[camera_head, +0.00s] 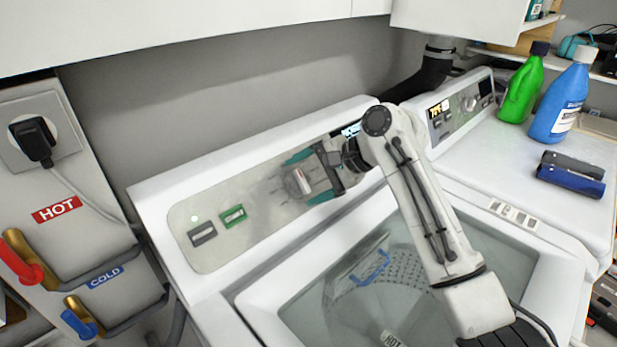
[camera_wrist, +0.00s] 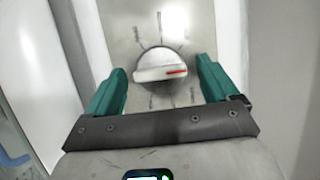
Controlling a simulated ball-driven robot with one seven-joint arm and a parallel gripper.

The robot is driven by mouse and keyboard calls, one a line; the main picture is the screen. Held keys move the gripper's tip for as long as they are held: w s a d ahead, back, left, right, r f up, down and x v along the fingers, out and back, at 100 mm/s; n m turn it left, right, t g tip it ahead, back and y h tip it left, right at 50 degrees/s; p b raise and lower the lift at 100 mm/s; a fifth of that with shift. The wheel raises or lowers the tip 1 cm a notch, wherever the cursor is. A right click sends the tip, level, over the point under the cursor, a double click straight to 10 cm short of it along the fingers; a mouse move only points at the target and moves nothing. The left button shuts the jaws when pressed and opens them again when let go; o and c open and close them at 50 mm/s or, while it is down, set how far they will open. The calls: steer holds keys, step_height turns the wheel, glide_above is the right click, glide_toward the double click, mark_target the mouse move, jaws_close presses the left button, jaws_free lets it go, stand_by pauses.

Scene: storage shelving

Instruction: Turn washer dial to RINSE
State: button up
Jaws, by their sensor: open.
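The washer dial (camera_head: 298,183) is a round knob on the washer's grey control panel (camera_head: 200,262). In the wrist view the dial (camera_wrist: 160,66) has a raised white grip bar with a red mark pointing right. Faint tick lines ring it, but their labels are too small to read. My gripper (camera_head: 308,178) is open, with green fingers on either side of the dial. In the wrist view the gripper (camera_wrist: 160,88) straddles the dial, with gaps between the fingers and the knob. I cannot tell whether the fingertips touch the panel.
A green button (camera_head: 234,216) and a grey button (camera_head: 202,234) sit left of the dial. The washer tub (camera_head: 383,300) is below the panel under my arm. A second machine (camera_head: 480,150) at right holds a green bottle (camera_head: 521,90) and a blue bottle (camera_head: 560,103).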

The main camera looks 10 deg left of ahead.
steer(key=shift+c, duration=0.2)
steer(key=c, duration=1)
steer(key=shift+r+n+p, duration=0.1)
steer(key=shift+n+p, duration=0.25)
steer(key=shift+n, duration=0.05)
steer(key=n+p, duration=0.1)
steer(key=n+h+p, duration=0.1)
steer(key=shift+a+r+n+g, duration=0.15)
steer(key=shift+n+g, duration=0.15)
steer(key=shift+n, duration=0.1)
steer(key=n+h+p, duration=0.1)
steer(key=n, duration=0.2)
steer(key=shift+h+p, duration=0.3)
steer(key=n+h, duration=0.1)
steer(key=n, duration=0.1)
steer(key=n+p, duration=0.1)
steer(key=n, duration=0.1)
steer(key=shift+s+a+h, duration=0.1)
steer(key=shift+a+h, duration=0.05)
steer(key=shift+h, duration=0.25)
steer(key=shift+n+t+h+p, duration=0.6)
steer(key=shift+n+t+p, duration=0.15)
steer(key=shift+n, duration=0.95)
